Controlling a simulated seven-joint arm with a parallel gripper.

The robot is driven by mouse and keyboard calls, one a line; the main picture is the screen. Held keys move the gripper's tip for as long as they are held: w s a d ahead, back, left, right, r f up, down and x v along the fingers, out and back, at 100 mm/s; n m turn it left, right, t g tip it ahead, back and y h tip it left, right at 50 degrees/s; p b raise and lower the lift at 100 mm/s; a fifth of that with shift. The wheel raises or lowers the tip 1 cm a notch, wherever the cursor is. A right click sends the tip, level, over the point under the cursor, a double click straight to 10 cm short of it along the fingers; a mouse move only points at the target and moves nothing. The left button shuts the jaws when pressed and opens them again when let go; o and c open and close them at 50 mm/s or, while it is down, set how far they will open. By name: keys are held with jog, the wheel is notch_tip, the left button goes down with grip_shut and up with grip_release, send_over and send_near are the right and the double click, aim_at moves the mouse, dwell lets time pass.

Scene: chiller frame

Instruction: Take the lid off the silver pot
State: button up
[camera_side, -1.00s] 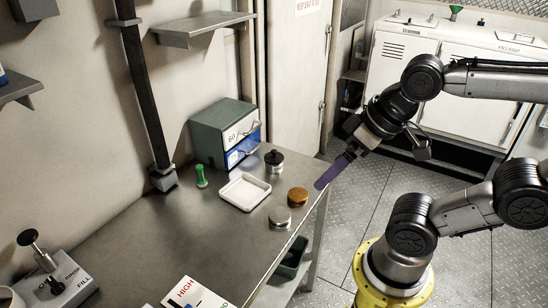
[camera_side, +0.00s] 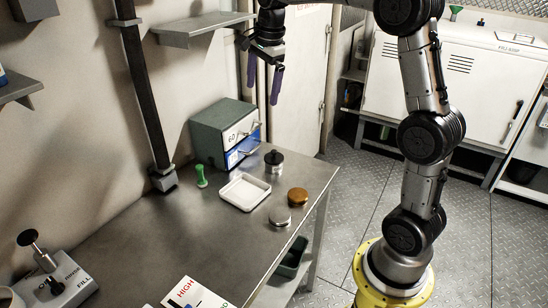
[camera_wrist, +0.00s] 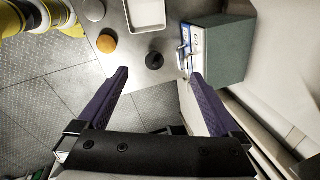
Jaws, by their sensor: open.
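The silver pot (camera_side: 280,218) is small and round and stands upright near the bench's front edge. Its flat top seems covered, though lid and body are hard to tell apart at this size. In the wrist view the silver pot (camera_wrist: 93,9) is at the top edge, partly cut off. My gripper (camera_side: 264,88) is raised high above the far end of the bench, beyond the pot and well apart from it. Its two purple fingers are spread with nothing between them. In the wrist view my gripper (camera_wrist: 159,76) points down toward the bench end.
A brown-topped pot (camera_side: 298,197) stands close to the silver one, and a black-topped pot (camera_side: 274,163) farther back. A white tray (camera_side: 245,192), a green-handled item (camera_side: 201,177) and a drawer box (camera_side: 222,133) are nearby. A shelf (camera_side: 203,28) juts from the wall near my gripper.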

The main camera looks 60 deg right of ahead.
jog(key=m+g, duration=0.1)
jog(key=m, duration=0.1)
send_over(274, 155)
jog(key=w, duration=0.1)
notch_tip(274, 155, down, 9)
jog(key=shift+m+g+y, duration=0.3)
jog(key=shift+g+y, duration=0.1)
jog(key=shift+g, duration=0.2)
jog(key=f, duration=0.3)
jog(key=d+f, duration=0.1)
jog(key=f, duration=0.3)
jog(key=s+f, duration=0.1)
jog(key=f, duration=0.3)
jog(key=shift+d, duration=0.3)
jog(key=shift+w+a+f, duration=0.1)
jog(key=shift+a+f, duration=0.05)
jog(key=shift+f, duration=3)
jog(key=c, duration=1.2)
jog(key=shift+o, duration=0.2)
jog(key=shift+r, duration=0.15)
